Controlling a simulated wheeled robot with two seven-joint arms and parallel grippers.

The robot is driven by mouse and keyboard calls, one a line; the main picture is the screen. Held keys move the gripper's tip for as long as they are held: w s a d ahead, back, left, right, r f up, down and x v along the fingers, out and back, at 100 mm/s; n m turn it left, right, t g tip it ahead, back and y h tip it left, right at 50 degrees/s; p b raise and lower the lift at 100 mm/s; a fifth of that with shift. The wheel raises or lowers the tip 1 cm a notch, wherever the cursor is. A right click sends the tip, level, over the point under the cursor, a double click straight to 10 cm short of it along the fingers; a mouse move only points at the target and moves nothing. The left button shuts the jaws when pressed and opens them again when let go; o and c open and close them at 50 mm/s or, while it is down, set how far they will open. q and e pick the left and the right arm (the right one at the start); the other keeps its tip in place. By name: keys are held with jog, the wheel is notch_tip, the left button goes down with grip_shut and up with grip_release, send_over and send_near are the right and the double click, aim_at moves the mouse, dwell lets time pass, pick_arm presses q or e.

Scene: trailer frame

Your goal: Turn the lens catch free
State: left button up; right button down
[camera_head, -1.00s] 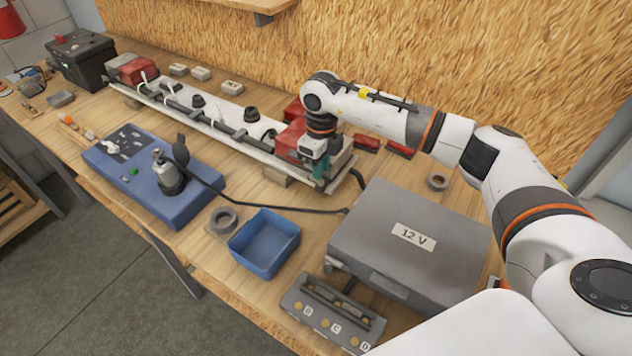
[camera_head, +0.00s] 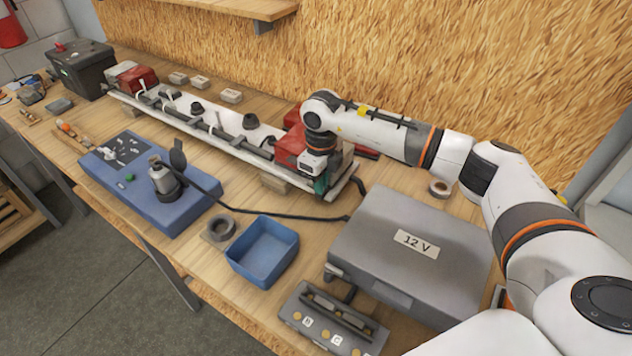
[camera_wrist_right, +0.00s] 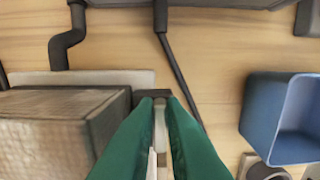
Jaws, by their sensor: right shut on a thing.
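The trailer light board (camera_head: 215,135) lies on the bench, with a red lamp (camera_head: 291,147) at its right end, partly behind my arm. My right gripper (camera_head: 321,184) points down at that end, beside the lamp. In the right wrist view its green fingers (camera_wrist_right: 152,98) are closed together on a small dark piece (camera_wrist_right: 152,93), likely the lens catch. The fingers hide most of it, so I cannot tell how it is turned. A brownish block-like body (camera_wrist_right: 60,120) is just left of the fingers. My left gripper is not in view.
A grey 12 V case (camera_head: 405,250) stands right of the board. A black cable (camera_head: 270,213) crosses the bench close to my gripper.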

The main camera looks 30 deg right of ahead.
jog(key=n+b, duration=0.1)
jog(key=n, duration=0.1)
jog(key=shift+f+n+b, duration=0.15)
jog(key=shift+n+b, duration=0.15)
jog(key=shift+b, duration=0.1)
jog(key=shift+n+b, duration=0.5)
jog(key=shift+n, duration=0.8)
jog(key=shift+n+b, duration=0.55)
jog(key=shift+n, duration=0.15)
jog(key=shift+n+b, duration=0.4)
jog(key=shift+n, duration=0.5)
jog(key=shift+n+b, duration=0.3)
jog(key=shift+n, duration=0.7)
